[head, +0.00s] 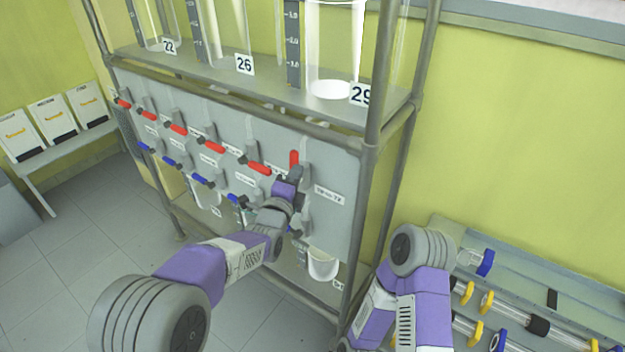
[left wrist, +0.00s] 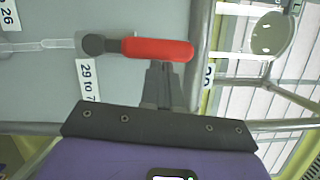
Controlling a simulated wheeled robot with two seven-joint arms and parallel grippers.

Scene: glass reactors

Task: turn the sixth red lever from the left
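A row of red levers runs along the grey panel in the head view. The sixth red lever from the left (head: 293,158) stands upright, unlike the five to its left, which lie slanted. It also shows large in the left wrist view (left wrist: 158,49), with its dark pivot at the left end. My left gripper (head: 292,178) is at the panel, just by this lever. In the left wrist view its fingers (left wrist: 163,68) are close together, with their tips at the lever's edge; whether they touch it I cannot tell. My right gripper is out of view.
Blue levers (head: 201,180) form a lower row on the panel. Glass vessels (head: 335,50) stand on the shelf above. A metal frame post (head: 378,75) rises right of the panel. A rack with yellow-ringed tubes (head: 530,325) is at lower right.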

